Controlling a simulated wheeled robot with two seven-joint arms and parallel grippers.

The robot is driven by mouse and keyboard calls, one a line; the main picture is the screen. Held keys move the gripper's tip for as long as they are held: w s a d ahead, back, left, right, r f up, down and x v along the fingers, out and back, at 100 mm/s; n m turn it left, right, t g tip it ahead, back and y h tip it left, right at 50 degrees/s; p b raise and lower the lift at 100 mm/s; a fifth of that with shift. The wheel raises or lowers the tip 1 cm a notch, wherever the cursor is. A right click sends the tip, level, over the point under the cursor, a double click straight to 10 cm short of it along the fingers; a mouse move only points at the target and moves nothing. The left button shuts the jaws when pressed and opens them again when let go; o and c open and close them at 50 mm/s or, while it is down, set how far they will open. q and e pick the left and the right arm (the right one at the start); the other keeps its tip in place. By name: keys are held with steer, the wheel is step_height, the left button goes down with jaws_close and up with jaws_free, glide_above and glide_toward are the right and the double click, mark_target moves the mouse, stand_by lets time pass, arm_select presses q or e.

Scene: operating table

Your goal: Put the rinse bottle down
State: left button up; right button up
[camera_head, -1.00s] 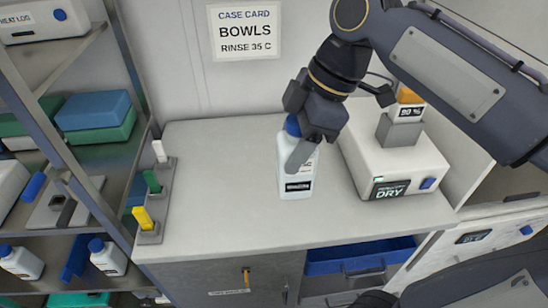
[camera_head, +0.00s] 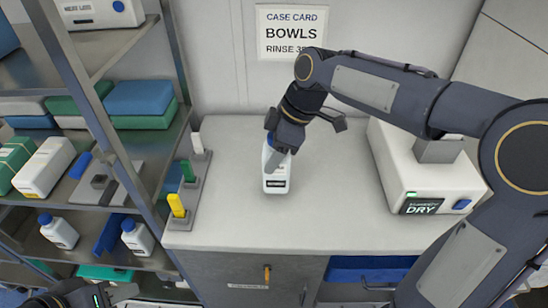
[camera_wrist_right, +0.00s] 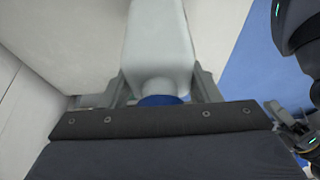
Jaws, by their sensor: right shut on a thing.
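The rinse bottle (camera_head: 277,180) is white with a blue cap and a dark label, upright over the left half of the counter. I cannot tell whether its base touches the counter. My right gripper (camera_head: 276,147) is shut on it near the top, hiding most of the cap. In the right wrist view the bottle (camera_wrist_right: 160,45) sits between the two fingers, its blue cap close to the palm. Part of my left arm, with the left gripper (camera_head: 118,292), shows at the bottom left; its jaws are unclear.
The counter (camera_head: 330,200) is clear around the bottle. A row of white, green and yellow levers (camera_head: 177,205) stands at its left edge, a white dryer box (camera_head: 425,170) at its right. A shelf rack (camera_head: 95,185) with bottles and boxes stands left. A blue drawer (camera_head: 365,268) is below.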

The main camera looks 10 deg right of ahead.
steer(key=shift+f, duration=1.15)
steer(key=shift+f, duration=0.1)
steer(key=o, duration=1.4)
steer(key=v, duration=1.2)
steer(key=s+d+f+m+t, duration=0.2)
steer(key=s+f+m, duration=0.4)
steer(key=s+m, duration=0.2)
steer(key=s+d+f+m+t, duration=0.2)
steer(key=s+f+m, duration=0.5)
steer(key=s, duration=0.5)
steer(key=shift+s+f+m+h+p, duration=0.2)
steer(key=shift+f+m+h+p, duration=0.15)
steer(key=shift+m, duration=0.45)
steer(key=shift+d, duration=0.1)
